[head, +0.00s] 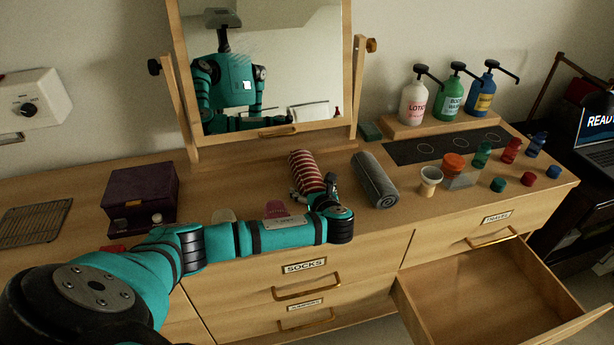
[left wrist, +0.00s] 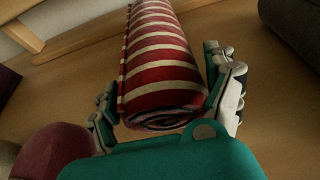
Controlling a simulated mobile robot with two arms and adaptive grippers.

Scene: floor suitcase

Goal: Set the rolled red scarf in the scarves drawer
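The rolled red scarf (head: 307,171), red with cream stripes, lies on the dresser top in front of the mirror. My left gripper (head: 314,192) is at its near end. In the left wrist view the roll (left wrist: 162,62) lies between the two fingers of the gripper (left wrist: 168,108), with a gap visible beside the right finger, so the gripper looks open around it. An open, empty drawer (head: 480,290) juts out at the right, below the front labelled TRAVEL. No scarves label is readable; a lower label (head: 305,305) is too small to read. My right gripper is not in view.
A grey roll (head: 374,180) lies right of the scarf. A tilting mirror (head: 265,70) stands behind. A purple box (head: 140,192) is at left; pump bottles (head: 413,103) and small jars are at right. A pink item (head: 275,208) sits behind my forearm.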

